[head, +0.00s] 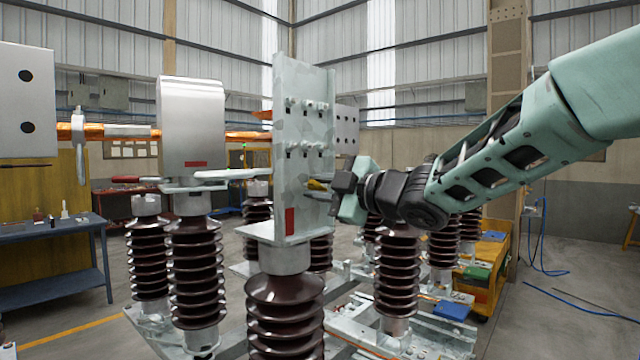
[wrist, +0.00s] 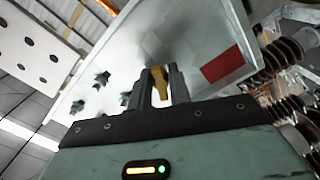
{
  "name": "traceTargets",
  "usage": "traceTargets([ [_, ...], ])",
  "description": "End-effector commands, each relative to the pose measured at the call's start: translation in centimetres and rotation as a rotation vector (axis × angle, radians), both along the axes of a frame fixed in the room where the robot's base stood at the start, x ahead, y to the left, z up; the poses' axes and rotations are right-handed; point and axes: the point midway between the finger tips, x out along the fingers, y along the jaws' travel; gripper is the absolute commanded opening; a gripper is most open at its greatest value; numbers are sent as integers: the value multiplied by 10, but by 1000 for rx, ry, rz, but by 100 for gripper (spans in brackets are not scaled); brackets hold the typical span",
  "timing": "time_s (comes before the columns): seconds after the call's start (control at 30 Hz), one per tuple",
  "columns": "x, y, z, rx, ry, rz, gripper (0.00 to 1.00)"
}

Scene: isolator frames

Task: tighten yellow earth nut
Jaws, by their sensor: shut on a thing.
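The yellow earth nut (wrist: 159,80) sits on the face of an upright grey metal plate (wrist: 195,45). In the wrist view my gripper (wrist: 160,84) has its two dark fingers on either side of the nut, shut on it. In the head view the nut shows as a small yellow spot (head: 318,185) by the lower part of the plate (head: 291,150).
Several grey bolts (head: 305,148) stand out from the plate above the nut. A red label (wrist: 222,64) is on the plate. Brown ribbed insulators (head: 285,310) stand below and around. A blue workbench (head: 50,235) is at the left; open floor lies at the right.

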Motion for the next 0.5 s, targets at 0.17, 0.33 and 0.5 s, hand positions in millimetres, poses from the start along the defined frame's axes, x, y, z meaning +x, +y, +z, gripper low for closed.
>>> traceTargets([
  [0.17, 0, -1, 1, 103, 134, -2, 0],
  [0.33, 0, -1, 1, 203, 262, -2, 0],
  [0.5, 0, 0, 0, 301, 389, -2, 0],
])
